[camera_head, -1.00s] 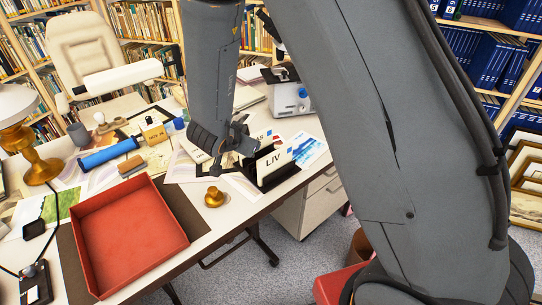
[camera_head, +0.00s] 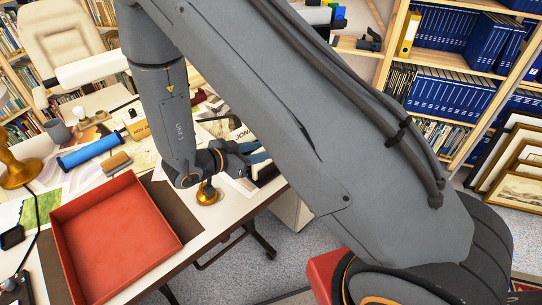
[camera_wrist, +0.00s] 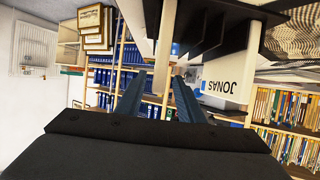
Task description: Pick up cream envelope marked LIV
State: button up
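My gripper (camera_head: 242,158) is at the letter rack on the desk's right end. In the wrist view its two blue-grey fingers (camera_wrist: 157,98) stand apart. A pale cream strip, apparently an envelope seen edge-on (camera_wrist: 165,45), reaches down between them from the dark rack (camera_wrist: 190,25); no contact with either finger is clear. Its face is turned away, so I cannot read LIV on it. In the head view the LIV face is hidden by my arm and gripper. An envelope marked JONAS (camera_wrist: 228,78) sits right of the fingers; part of its name shows in the head view (camera_head: 240,132).
A brass bell-like object (camera_head: 207,194) stands just below my gripper. A red open tray (camera_head: 120,235) lies on the desk's near left. A blue cylinder (camera_head: 90,151) and an orange-brown block (camera_head: 116,162) lie farther back. Bookshelves (camera_head: 450,95) stand at the right.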

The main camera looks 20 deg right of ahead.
jog(key=shift+s+f+p+x, duration=0.1)
jog(key=shift+p+x, duration=0.25)
jog(key=shift+x, duration=0.8)
jog(key=shift+s+f+p+x, duration=0.1)
jog(key=shift+p+x, duration=0.25)
jog(key=shift+x, duration=0.8)
grip_shut()
